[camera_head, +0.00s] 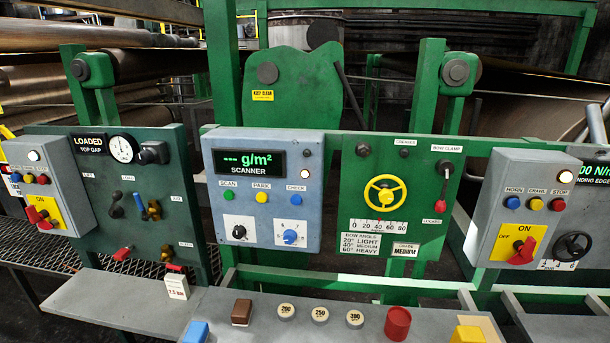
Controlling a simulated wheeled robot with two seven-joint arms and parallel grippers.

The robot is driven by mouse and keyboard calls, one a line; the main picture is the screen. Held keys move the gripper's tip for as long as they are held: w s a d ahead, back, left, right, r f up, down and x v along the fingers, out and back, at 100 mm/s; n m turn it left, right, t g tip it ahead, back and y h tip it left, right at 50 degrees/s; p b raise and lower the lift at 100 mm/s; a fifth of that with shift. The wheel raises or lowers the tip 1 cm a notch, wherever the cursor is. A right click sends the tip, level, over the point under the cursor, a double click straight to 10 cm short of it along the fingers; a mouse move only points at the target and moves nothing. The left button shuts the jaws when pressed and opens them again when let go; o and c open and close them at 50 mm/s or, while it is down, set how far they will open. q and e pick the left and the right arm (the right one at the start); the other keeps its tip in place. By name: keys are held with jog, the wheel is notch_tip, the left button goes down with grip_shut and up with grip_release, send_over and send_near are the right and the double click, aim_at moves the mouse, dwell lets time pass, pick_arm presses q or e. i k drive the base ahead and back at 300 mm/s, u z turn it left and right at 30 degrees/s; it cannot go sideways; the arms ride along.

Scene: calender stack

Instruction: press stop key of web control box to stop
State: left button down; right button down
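A grey control box (490,230) stands at the right, with keys labelled roughly NORM, CRAWL and STOP. The red stop key (558,205) is the rightmost, beside a yellow key (536,204) and a blue key (513,202). A pale lamp (562,170) sits above the stop key. A red rotary switch (522,251) on a yellow plate marked OFF and ON is below. The box's own name is not readable, so I cannot tell whether it is the web control box. Neither of my grippers is in view.
A similar grey box (70,200) is at the far left. A blue-grey scanner panel (263,205) and a green panel (365,160) with a yellow handwheel (385,195) stand between. A grey shelf (260,320) in front holds several small blocks and discs, including a red cylinder (397,323).

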aim_at(558, 206)
jog(key=z, duration=0.55)
jog(key=k, duration=0.1)
jog(key=z, duration=0.7)
